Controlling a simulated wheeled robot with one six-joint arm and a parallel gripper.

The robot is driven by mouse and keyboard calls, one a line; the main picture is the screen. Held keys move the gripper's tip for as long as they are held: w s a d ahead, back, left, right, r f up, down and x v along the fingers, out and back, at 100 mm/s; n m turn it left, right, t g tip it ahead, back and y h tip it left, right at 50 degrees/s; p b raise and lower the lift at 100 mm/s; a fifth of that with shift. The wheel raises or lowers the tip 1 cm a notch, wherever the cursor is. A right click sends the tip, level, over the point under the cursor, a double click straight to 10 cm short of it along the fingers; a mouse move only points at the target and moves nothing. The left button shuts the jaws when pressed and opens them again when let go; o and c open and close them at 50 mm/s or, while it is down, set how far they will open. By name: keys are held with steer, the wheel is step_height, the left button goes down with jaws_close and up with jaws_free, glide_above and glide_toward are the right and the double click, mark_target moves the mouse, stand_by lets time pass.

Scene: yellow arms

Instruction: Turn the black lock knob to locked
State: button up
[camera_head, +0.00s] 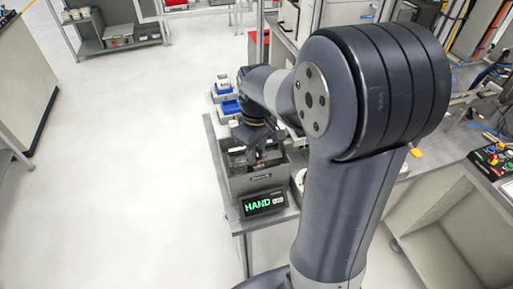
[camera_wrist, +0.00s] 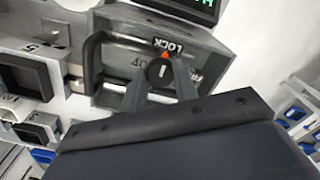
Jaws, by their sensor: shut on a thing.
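The black lock knob (camera_wrist: 157,73) sits on the grey metal front of a box (camera_wrist: 118,58) in the wrist view. A short white line on the knob points up in the picture, roughly toward an orange-red marker and the LOCK label (camera_wrist: 168,46). A second label, partly covered and seemingly FREE (camera_wrist: 195,77), is to the right. My gripper (camera_wrist: 160,82) has one dark finger on each side of the knob and is shut on it. In the head view my gripper (camera_head: 256,152) is down at the grey box (camera_head: 258,181); the knob cannot be made out there.
A black bar handle (camera_wrist: 93,62) stands out left of the knob. A display (camera_head: 264,202) with green HAND text is at the box. Blue bins (camera_head: 231,106) stand behind it. Black blocks with number labels (camera_wrist: 25,76) lie left in the wrist view. Open floor is left.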

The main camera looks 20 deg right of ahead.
mark_target(257, 152)
stand_by(0.4)
steer(key=o, duration=1)
steer(key=shift+c, duration=0.2)
step_height(257, 152, up, 11)
steer(key=shift+b, duration=0.3)
steer(key=shift+f, duration=0.25)
step_height(257, 152, down, 10)
steer(key=shift+f+p, duration=0.1)
steer(key=shift+p, duration=0.2)
steer(key=shift+f, duration=0.25)
steer(key=shift+r, duration=0.1)
